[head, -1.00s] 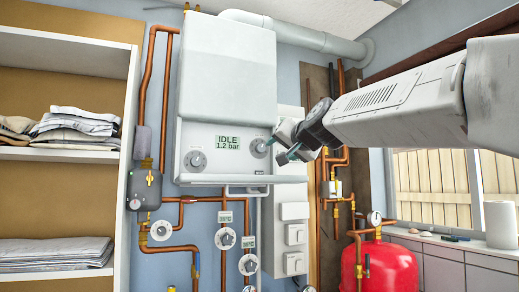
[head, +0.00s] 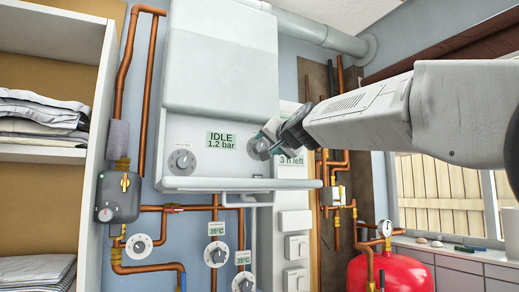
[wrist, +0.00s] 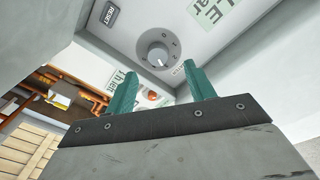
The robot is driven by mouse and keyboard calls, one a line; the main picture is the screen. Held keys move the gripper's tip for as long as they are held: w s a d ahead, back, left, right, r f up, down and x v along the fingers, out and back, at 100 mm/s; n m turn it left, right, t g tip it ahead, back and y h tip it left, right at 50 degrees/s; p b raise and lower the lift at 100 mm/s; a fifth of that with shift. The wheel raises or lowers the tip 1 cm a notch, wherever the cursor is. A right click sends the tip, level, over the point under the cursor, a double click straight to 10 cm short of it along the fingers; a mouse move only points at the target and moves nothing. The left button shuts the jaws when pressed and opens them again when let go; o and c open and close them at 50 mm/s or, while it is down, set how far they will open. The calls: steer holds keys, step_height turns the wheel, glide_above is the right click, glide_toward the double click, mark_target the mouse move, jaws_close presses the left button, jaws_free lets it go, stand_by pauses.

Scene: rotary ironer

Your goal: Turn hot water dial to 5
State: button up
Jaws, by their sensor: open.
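The white boiler (head: 222,60) hangs on the wall with an "IDLE 1.2 bar" display (head: 221,140). A grey dial (head: 182,162) sits left of the display and another grey dial (head: 259,148) sits right of it. I cannot read which one is for hot water. My gripper (head: 271,141) is at the right dial, partly covering it. In the wrist view, that dial (wrist: 158,56) shows beyond and between the open teal fingertips (wrist: 160,72); small numbers surround it, but its setting is unclear. Contact cannot be told.
A RESET button (wrist: 110,14) is near the dial. A ledge (head: 240,184) juts out below the boiler panel. Copper pipes and smaller dials (head: 216,254) are below. A shelf unit (head: 98,130) stands left and a red tank (head: 400,272) lower right.

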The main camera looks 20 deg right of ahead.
mark_target(260, 148)
steer(key=w, duration=0.6)
steer(key=shift+w+d, duration=0.2)
steer(key=shift+d, duration=0.1)
steer(key=c, duration=1)
steer(key=shift+o, duration=0.2)
steer(key=shift+a, duration=0.3)
steer(key=shift+d, duration=0.3)
